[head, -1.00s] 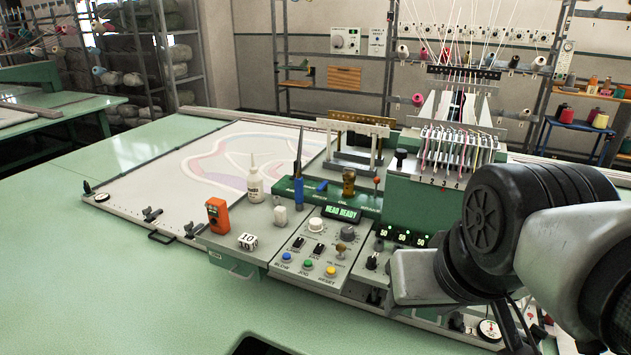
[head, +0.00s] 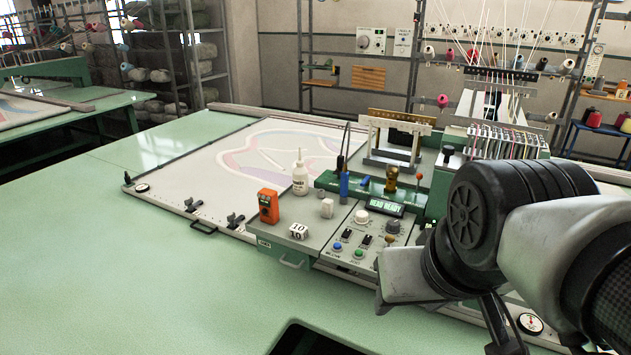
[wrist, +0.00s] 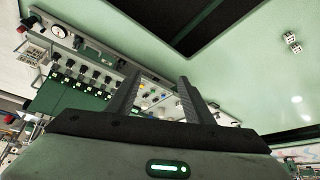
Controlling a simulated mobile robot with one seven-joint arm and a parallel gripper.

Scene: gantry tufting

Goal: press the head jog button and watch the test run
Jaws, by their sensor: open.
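The control panel (head: 350,240) stands at the front of the green tufting machine. Its display (head: 384,208) reads HEAD READY. A green button (head: 358,254), the one labelled JOG, sits beside a blue button (head: 337,247) near the panel's front edge. My arm covers the panel's right part, including the yellow button. In the wrist view the panel shows small and partly behind my gripper (wrist: 158,90). Its two dark fingers are parted, with nothing seen between them, and are apart from the panel. My gripper is not visible in the head view.
An orange device (head: 268,206), a white glue bottle (head: 300,175) and a white counter block (head: 298,231) stand left of the buttons. A needle stand (head: 398,140) and threaded head (head: 500,140) rise behind. The green table (head: 130,270) at front left is clear.

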